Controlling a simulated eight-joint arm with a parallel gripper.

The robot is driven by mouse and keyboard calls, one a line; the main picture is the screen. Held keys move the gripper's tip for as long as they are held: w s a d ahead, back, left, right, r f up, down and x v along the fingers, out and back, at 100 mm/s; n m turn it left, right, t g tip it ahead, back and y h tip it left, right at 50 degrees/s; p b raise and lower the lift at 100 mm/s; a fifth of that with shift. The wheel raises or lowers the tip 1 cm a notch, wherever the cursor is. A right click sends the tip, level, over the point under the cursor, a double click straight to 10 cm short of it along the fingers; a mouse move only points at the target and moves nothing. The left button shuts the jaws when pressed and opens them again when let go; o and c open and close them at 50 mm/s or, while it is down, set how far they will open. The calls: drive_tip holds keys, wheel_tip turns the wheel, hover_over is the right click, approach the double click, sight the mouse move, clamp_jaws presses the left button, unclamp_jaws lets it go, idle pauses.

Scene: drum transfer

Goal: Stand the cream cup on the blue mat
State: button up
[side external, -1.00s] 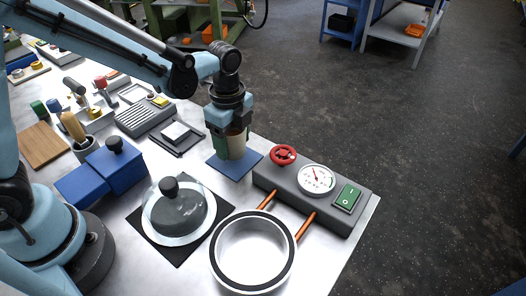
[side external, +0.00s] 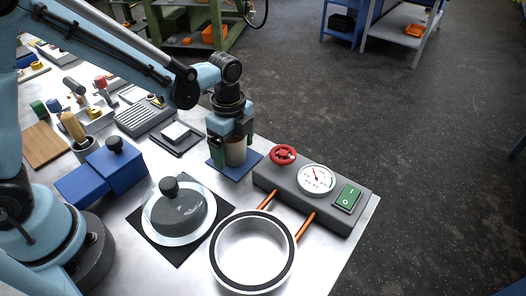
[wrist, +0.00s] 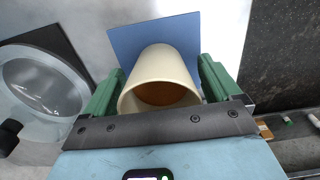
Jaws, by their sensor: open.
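The cream cup (side external: 236,154) stands upright on the blue mat (side external: 233,174), as far as the side view shows. In the wrist view I look into the cup (wrist: 161,66), which has a brown-orange inside, and the blue mat (wrist: 127,40) spreads beyond it. My gripper (side external: 233,155) is open around the cup, with its green fingers on either side. In the wrist view my gripper (wrist: 160,82) shows a finger left and right of the cup, with small gaps. The fingers partly hide the cup in the side view.
A grey panel (side external: 270,178) with a red valve wheel, gauge and green switch stands right of the mat. A pan (side external: 253,285) and a lidded dish (side external: 180,213) are in front. A dark tray (side external: 186,146) with a white block lies to the left.

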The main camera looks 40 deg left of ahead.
drive_tip(key=shift+r, duration=0.1)
wheel_tip(320, 180, up, 12)
drive_tip(key=s+a+n+t, duration=0.7)
drive_tip(key=s+n, duration=0.1)
drive_tip(key=n, duration=1)
drive_tip(key=shift+s+a+r, duration=0.2)
drive_tip(key=shift+s+a, duration=0.05)
drive_tip(key=shift+s, duration=0.05)
